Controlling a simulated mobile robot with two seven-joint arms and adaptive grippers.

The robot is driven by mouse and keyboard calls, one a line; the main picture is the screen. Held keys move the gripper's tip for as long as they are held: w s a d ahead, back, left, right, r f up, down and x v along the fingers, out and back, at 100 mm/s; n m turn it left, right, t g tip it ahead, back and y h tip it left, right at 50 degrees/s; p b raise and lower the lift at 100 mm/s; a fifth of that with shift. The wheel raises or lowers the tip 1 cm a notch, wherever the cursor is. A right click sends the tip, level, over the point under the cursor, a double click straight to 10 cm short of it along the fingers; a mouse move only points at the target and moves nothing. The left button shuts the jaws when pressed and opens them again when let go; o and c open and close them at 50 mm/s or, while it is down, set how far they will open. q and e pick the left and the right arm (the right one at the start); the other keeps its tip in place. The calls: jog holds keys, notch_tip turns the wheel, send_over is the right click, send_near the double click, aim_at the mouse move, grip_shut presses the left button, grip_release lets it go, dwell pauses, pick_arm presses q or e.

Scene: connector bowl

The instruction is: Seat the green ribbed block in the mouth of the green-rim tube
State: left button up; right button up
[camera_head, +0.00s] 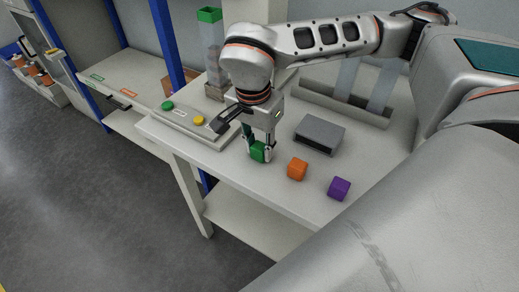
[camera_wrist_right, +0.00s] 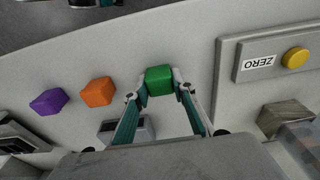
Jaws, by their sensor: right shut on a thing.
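The green ribbed block (camera_head: 258,153) is between the fingertips of my right gripper (camera_head: 260,150), low over the table near its front edge. The right wrist view also shows the green block (camera_wrist_right: 159,79) between the two fingertips of my right gripper (camera_wrist_right: 160,88), which are shut on it. I cannot tell whether the block touches the table. The green-rim tube (camera_head: 209,17) stands upright at the back of the table, clear-walled, behind and left of my right gripper. Its lower part is partly hidden by my arm. My left gripper is not clearly in view.
An orange block (camera_head: 297,168) and a purple block (camera_head: 339,188) sit right of the gripper. A grey box (camera_head: 319,133) stands behind them. A panel with a green button (camera_head: 167,105) and a yellow button (camera_head: 198,120) lies to the left. More clear tubes (camera_head: 382,85) stand at the back right.

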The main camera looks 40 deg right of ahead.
aim_at(260, 146)
jog(key=shift+r, duration=0.1)
